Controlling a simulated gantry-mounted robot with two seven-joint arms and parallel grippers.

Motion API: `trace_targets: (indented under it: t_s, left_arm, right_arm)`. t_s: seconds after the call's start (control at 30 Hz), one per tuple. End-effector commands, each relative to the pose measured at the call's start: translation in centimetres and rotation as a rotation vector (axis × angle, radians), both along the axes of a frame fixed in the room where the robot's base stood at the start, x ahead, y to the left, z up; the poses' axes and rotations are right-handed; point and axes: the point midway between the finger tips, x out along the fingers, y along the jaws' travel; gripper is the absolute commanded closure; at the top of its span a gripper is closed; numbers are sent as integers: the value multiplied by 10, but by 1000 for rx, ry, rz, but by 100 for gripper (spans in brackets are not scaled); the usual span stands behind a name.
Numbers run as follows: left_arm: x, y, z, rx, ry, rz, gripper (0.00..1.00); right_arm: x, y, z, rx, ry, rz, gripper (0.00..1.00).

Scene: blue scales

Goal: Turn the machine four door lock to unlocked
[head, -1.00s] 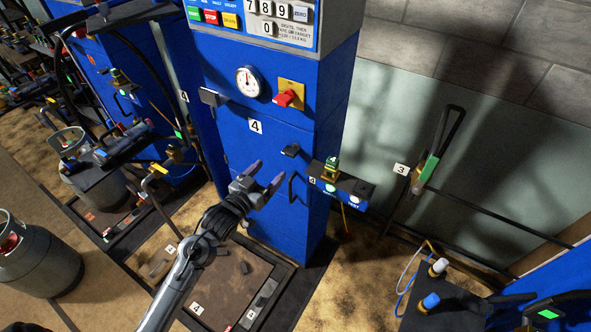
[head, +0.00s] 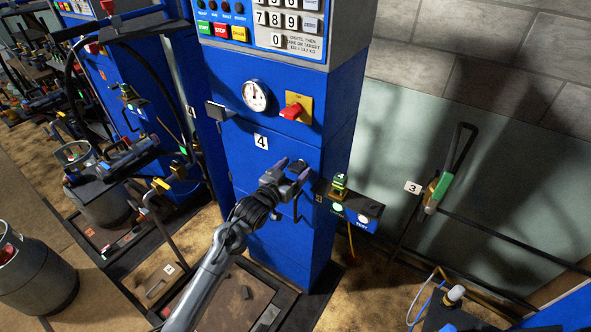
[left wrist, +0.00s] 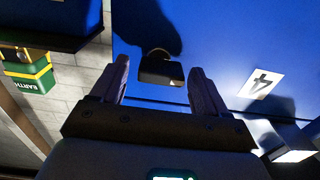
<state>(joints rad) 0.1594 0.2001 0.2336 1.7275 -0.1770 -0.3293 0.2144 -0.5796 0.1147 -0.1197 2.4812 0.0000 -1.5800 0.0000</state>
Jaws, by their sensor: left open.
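Machine four is the tall blue cabinet (head: 270,210) with a white "4" label (head: 261,142) on its door. The small black door lock turn (left wrist: 161,70) shows between my fingers in the left wrist view. I cannot tell whether it is locked or unlocked. In the head view my left gripper covers it. My left gripper (head: 293,167) is open and faces the door front, with one finger on each side of the lock. Contact between fingers and lock does not show. My right gripper is not in view.
A red knob on a yellow plate (head: 296,108) and a round gauge (head: 255,96) sit above. A small side shelf (head: 358,206) carrying a green device (head: 339,184) juts out at right. A black door handle is partly hidden behind my gripper.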

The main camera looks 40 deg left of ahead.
Motion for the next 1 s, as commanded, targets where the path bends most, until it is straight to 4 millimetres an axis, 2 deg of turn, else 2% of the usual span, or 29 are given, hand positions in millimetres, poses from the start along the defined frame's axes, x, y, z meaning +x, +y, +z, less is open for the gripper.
trace_targets:
  t_s: [0.2, 0.47, 0.8, 1.0]
  left_arm:
    - [10, 1, 1, 0, -1, 0, 26]
    - [10, 1, 1, 0, -1, 0, 26]
    - [10, 1, 1, 0, 0, 0, 77]
    - [10, 1, 1, 12, 1, 0, 77]
  right_arm:
    - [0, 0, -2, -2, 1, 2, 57]
    - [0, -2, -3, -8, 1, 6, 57]
    - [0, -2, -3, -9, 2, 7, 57]
    - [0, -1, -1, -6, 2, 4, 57]
